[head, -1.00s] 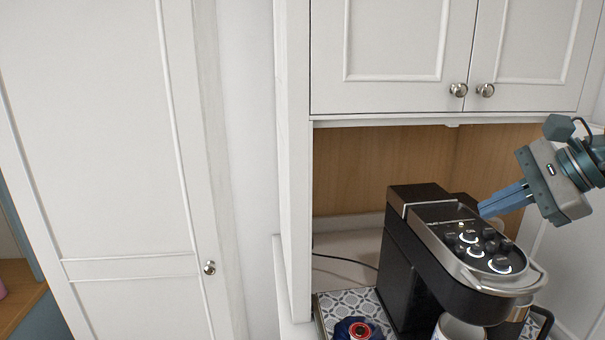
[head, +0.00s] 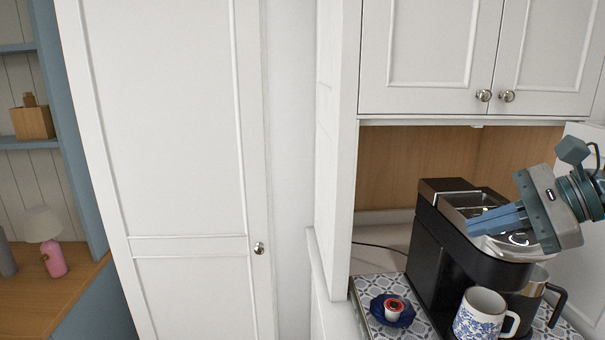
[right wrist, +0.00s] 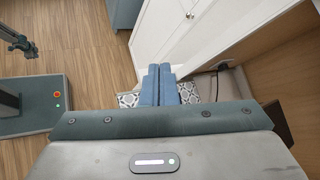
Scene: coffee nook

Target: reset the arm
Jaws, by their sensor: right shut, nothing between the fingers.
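My right gripper (head: 474,224) comes in from the right in the head view, with its blue fingers in front of the top of the black coffee machine (head: 424,240). In the right wrist view its two fingers (right wrist: 158,72) lie side by side, shut, with nothing between them. I cannot tell whether the fingers touch the machine. My left gripper is not in the head view.
A white mug with blue flowers (head: 478,314) stands at the machine's front. A red-and-white capsule (head: 393,306) sits on a dark blue dish (head: 378,313) on the patterned mat (head: 376,283). White cabinet doors (head: 430,45) hang above. A tall white door (head: 170,170) stands left.

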